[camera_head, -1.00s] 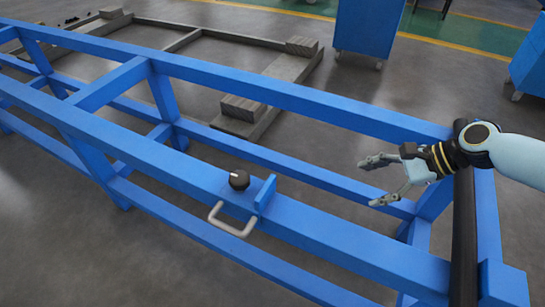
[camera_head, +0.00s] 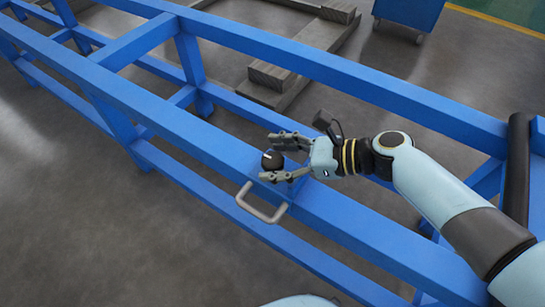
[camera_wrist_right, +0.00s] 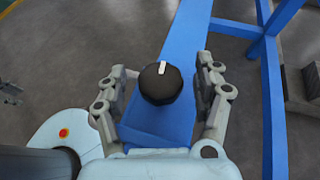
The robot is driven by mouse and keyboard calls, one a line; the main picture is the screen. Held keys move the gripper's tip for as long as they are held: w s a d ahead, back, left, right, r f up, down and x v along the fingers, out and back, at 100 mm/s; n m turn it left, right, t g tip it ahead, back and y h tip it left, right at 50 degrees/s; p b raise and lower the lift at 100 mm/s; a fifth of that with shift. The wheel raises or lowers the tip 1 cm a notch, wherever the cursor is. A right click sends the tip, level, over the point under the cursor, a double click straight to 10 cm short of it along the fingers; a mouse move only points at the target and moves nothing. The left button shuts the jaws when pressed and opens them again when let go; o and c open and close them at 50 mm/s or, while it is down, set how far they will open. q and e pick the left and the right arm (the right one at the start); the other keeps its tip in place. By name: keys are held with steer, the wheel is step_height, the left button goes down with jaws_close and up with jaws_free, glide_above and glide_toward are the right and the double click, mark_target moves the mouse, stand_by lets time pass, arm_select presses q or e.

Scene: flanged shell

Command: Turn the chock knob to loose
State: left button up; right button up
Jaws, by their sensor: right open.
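The chock knob (camera_head: 271,160) is a round black knob with a white pointer mark, on the top of the blue frame's front beam. In the right wrist view the knob (camera_wrist_right: 160,83) sits between the fingers, with its white mark near the top. My right gripper (camera_head: 279,158) is open, with one finger on each side of the knob. Gaps show between both fingers and the knob in the right wrist view (camera_wrist_right: 160,92).
A grey handle (camera_head: 262,206) sticks out from the front beam just below the knob. The blue frame (camera_head: 190,136) has long beams and posts around open gaps. A black roller (camera_head: 517,170) lies at its right end. Wooden beams (camera_head: 278,76) and a blue cart (camera_head: 408,14) stand behind.

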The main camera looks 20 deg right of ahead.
steer(key=shift+w+a+f, duration=0.2)
steer(key=shift+w+a, duration=0.1)
steer(key=shift+a, duration=0.1)
arm_select(q)
steer(key=shift+w, duration=0.55)
steer(key=shift+s, duration=0.1)
arm_select(e)
steer(key=shift+c, duration=0.3)
steer(key=c, duration=1.1)
arm_select(q)
steer(key=shift+s, duration=0.3)
arm_select(e)
steer(key=shift+c, duration=0.2)
